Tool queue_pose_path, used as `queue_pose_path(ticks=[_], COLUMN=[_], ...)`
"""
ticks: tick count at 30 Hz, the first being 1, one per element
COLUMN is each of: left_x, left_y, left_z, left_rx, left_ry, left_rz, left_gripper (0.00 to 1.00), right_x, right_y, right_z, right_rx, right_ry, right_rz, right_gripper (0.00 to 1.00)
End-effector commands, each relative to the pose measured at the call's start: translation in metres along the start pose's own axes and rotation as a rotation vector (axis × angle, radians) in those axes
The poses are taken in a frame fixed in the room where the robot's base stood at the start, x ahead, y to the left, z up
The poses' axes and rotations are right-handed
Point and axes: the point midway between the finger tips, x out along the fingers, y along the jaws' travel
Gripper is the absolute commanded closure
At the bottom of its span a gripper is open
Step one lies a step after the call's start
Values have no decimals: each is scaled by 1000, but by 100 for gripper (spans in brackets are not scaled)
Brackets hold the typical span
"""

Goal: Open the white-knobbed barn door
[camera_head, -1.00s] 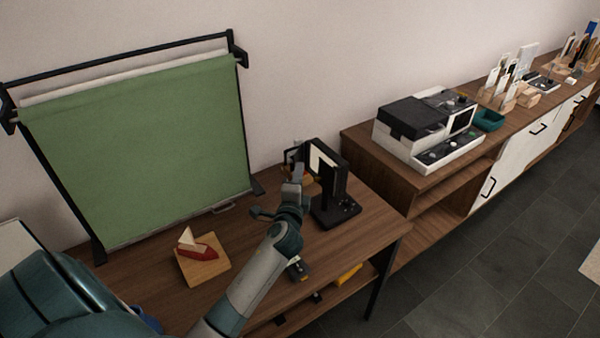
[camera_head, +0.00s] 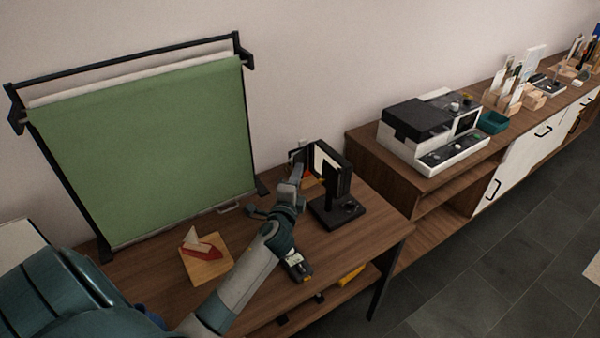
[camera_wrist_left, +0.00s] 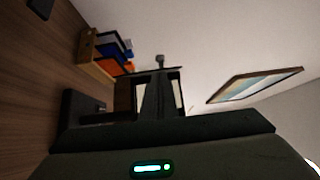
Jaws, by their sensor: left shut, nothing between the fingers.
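The black lamp-like device (camera_head: 343,210) stands on the wooden table, with upright black flaps around a pale lit panel (camera_head: 326,162). One flap stands at its left, partly behind my gripper; a small pale spot shows there, but I cannot tell if it is the white knob. My left gripper (camera_head: 297,172) is shut and empty, just left of the device; I cannot tell if it touches the flap. In the left wrist view the shut fingers (camera_wrist_left: 158,90) cover the middle of the device, with pale panel (camera_wrist_left: 173,92) beside them. My right gripper is not in view.
A green backdrop (camera_head: 150,150) on a black frame stands at the left. A wooden board with a red-and-white boat (camera_head: 205,250) lies before it. A cabinet with a white machine (camera_head: 430,130) stands right.

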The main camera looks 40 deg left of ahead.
Motion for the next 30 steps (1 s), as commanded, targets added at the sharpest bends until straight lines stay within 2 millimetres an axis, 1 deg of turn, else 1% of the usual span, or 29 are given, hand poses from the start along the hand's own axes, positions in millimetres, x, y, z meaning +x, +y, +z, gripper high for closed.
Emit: queue_pose_path(ticks=[10,18,23,30], left_x=[2,5,9,17], left_y=[-1,0,1,2], left_z=[13,22,30,44], left_rx=[8,3,5,7], left_ry=[233,338,415,584], left_rz=[1,1,1,0], left_gripper=[100,100,100,100], right_x=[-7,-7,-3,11], right_y=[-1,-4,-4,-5], right_z=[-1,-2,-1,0], right_rx=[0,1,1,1], right_ry=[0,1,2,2], right_rz=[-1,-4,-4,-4], right_gripper=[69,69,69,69])
